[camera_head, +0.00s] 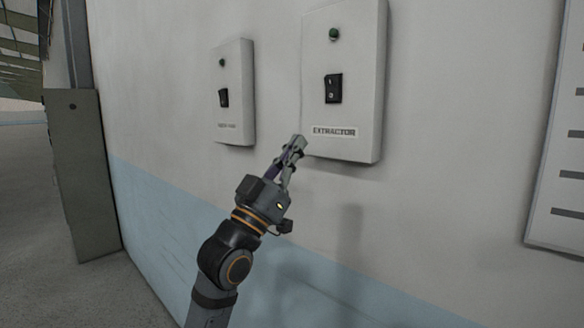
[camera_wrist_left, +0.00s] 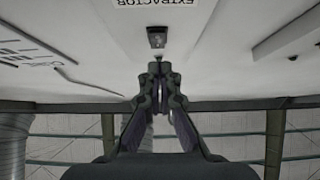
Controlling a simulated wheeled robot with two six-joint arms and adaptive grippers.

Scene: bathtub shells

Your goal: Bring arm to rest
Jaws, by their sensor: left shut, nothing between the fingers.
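My left arm comes in from the lower part of the head view, and its gripper (camera_head: 297,143) is raised near the wall. The gripper is shut and empty, with its fingertips by the lower left corner of the box labelled EXTRACTOR (camera_head: 362,112). I cannot tell whether the tips touch the box. In the left wrist view the shut fingers (camera_wrist_left: 158,72) point toward the black rocker switch (camera_wrist_left: 157,38) under the EXTRACTOR label, which appears upside down. My right gripper is not in view.
A second, smaller switch box (camera_head: 238,120) hangs on the wall to the left. A white panel with dark slots (camera_head: 557,190) is at the far right. The floor at lower left is clear.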

